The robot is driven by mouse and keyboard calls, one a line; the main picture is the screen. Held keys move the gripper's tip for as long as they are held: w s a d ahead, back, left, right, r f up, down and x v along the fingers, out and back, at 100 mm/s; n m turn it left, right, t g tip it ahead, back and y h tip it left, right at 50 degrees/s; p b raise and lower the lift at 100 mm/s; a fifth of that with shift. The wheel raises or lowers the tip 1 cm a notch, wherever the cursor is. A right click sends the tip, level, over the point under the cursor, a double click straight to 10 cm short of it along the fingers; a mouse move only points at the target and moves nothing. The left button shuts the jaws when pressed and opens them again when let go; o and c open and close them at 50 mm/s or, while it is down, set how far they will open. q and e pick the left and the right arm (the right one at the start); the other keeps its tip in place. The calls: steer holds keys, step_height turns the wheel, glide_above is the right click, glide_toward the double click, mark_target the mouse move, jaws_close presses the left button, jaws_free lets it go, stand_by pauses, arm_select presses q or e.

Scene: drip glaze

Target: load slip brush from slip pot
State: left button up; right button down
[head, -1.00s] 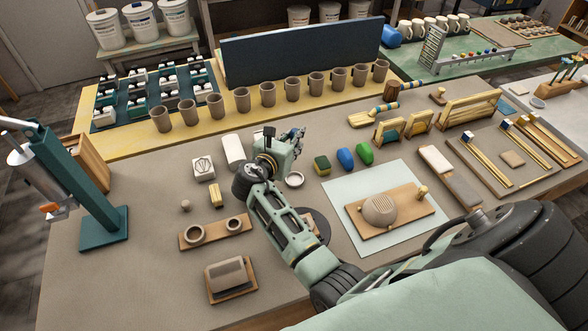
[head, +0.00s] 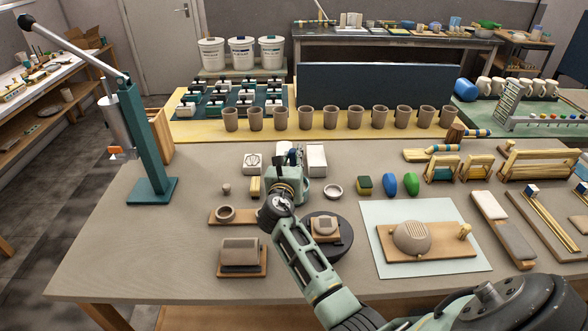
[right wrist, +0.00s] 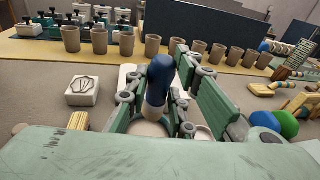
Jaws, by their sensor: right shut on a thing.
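My right gripper (head: 288,172) is over the middle of the table, between a stamped white block (head: 252,162) and a white box (head: 316,160). In the right wrist view its fingers (right wrist: 155,103) are shut around an upright tool with a dark blue handle (right wrist: 160,72) and a pale band below, seemingly the slip brush. Its lower end is hidden. A pale rounded surface (right wrist: 150,129) shows beneath it; I cannot tell whether that is part of the tool or a pot rim. I cannot tell which vessel is the slip pot. My left gripper is out of view.
A small round dish (head: 333,191) is right of the gripper. A board with a ring-shaped piece (head: 225,213) lies front left, and a dark turntable (head: 342,247) lies front right. Several clay cups (head: 306,118) line the back. A green lever press (head: 140,140) stands left.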

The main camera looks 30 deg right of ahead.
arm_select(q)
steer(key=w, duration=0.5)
arm_select(e)
steer(key=shift+w, duration=0.2)
steer(key=shift+s+f+b, duration=0.15)
steer(key=shift+f+b, duration=0.2)
steer(key=shift+f, duration=0.55)
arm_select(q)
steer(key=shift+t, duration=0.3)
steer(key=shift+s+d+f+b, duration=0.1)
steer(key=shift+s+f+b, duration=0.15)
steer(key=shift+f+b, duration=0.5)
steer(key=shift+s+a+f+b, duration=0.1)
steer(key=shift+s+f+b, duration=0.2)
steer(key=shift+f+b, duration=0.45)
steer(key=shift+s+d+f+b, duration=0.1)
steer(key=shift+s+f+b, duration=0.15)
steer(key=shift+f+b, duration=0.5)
arm_select(e)
steer(key=shift+f, duration=3.15)
arm_select(q)
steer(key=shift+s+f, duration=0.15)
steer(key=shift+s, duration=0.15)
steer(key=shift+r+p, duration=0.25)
steer(key=shift+p, duration=0.2)
